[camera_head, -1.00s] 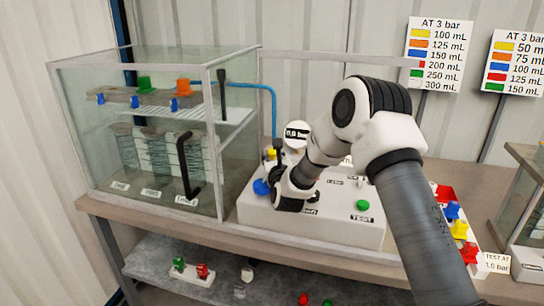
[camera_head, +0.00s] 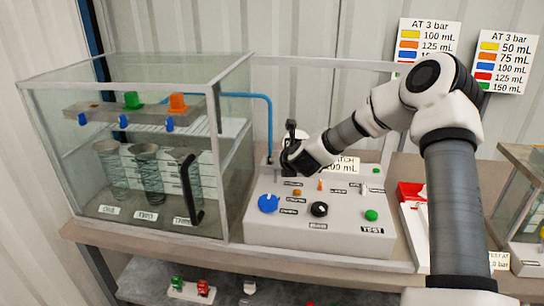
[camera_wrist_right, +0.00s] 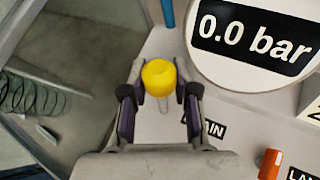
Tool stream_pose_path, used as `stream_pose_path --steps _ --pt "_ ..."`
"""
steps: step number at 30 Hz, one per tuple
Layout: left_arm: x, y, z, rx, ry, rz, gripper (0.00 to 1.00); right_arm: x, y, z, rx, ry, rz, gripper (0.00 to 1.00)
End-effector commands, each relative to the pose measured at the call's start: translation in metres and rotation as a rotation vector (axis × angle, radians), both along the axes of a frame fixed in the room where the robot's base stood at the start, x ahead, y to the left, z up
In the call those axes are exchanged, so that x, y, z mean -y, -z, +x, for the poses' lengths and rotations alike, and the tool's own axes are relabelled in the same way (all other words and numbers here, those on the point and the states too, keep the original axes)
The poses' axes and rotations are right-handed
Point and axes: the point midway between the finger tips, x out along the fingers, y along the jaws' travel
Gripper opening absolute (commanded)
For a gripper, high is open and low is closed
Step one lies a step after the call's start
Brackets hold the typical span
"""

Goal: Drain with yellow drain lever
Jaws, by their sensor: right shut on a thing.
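The yellow drain lever (camera_wrist_right: 159,77) shows its round yellow knob in the right wrist view, between the two fingers of my right gripper (camera_wrist_right: 159,98). The fingers are shut on it, one on each side. A label (camera_wrist_right: 213,130) beside it reads "AIN", its first letters hidden. In the head view my right gripper (camera_head: 288,158) is at the back left of the white control panel (camera_head: 320,238) and hides the lever. The gauge (camera_wrist_right: 258,35) next to the lever reads 0.0 bar. My left gripper is not in view.
The panel carries a blue knob (camera_head: 268,203), a black knob (camera_head: 319,209) and a green button (camera_head: 371,215).

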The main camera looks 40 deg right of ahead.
Motion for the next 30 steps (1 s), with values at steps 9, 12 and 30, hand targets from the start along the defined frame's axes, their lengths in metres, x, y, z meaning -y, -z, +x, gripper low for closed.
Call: stream_pose_path --steps 9,12,30 --pt "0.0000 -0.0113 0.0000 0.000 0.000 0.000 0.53 0.0039 0.0031 0.0039 -0.066 -0.002 0.073 0.00" --pt "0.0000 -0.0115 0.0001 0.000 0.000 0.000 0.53 0.0041 0.0038 0.0043 -0.070 -0.003 0.079 0.00" --pt "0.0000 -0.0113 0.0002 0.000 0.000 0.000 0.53 0.0053 0.0029 0.0047 -0.067 0.001 0.077 0.56"
